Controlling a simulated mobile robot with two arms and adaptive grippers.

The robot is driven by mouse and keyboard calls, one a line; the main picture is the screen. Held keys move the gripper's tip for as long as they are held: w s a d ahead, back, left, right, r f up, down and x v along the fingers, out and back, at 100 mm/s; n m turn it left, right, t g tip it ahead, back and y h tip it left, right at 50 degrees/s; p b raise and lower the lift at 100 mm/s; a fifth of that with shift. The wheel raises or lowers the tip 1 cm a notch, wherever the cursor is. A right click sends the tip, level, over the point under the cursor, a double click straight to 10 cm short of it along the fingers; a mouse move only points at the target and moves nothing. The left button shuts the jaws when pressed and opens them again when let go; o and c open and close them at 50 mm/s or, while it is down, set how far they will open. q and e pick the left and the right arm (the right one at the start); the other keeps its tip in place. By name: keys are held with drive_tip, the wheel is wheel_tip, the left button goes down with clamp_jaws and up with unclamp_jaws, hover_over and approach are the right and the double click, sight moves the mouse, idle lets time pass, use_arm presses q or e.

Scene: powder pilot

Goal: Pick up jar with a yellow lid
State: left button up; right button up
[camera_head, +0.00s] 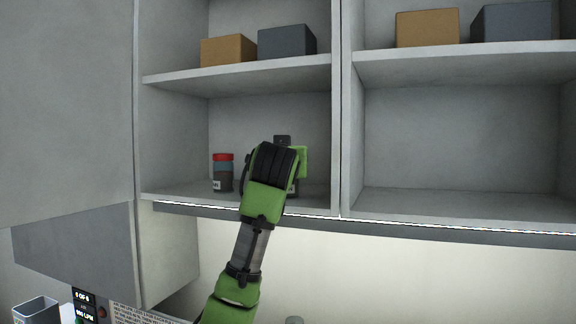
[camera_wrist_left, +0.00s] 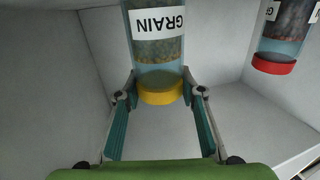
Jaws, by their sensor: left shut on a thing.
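The jar with a yellow lid (camera_wrist_left: 157,48) is clear, holds brownish grain and has a white label reading GRAIN. It appears upside down in the left wrist view, its yellow lid between the fingertips. My left gripper (camera_wrist_left: 161,92) is shut on it near the lid. In the head view my left gripper (camera_head: 274,165) reaches into the lower left shelf compartment and hides most of this jar. I cannot tell whether the jar's base touches the shelf. My right gripper is not in view.
A jar with a red lid (camera_head: 223,172) stands left of my gripper on the same shelf (camera_head: 170,193). A divider (camera_head: 336,140) is close on the right. Brown and grey boxes (camera_head: 228,50) sit on the upper shelves. The lower right compartment is empty.

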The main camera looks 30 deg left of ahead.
use_arm(q)
drive_tip(key=shift+s+r+b, duration=0.1)
drive_tip(key=shift+r+b, duration=0.3)
drive_tip(key=shift+r, duration=0.05)
drive_tip(key=shift+r+b, duration=0.8)
drive_tip(key=shift+r, duration=0.15)
drive_tip(key=s+d+r+b, duration=0.6)
drive_tip(key=s+d+r, duration=0.1)
drive_tip(key=s+r, duration=0.3)
drive_tip(key=shift+v, duration=0.95)
drive_tip(key=shift+a, duration=0.15)
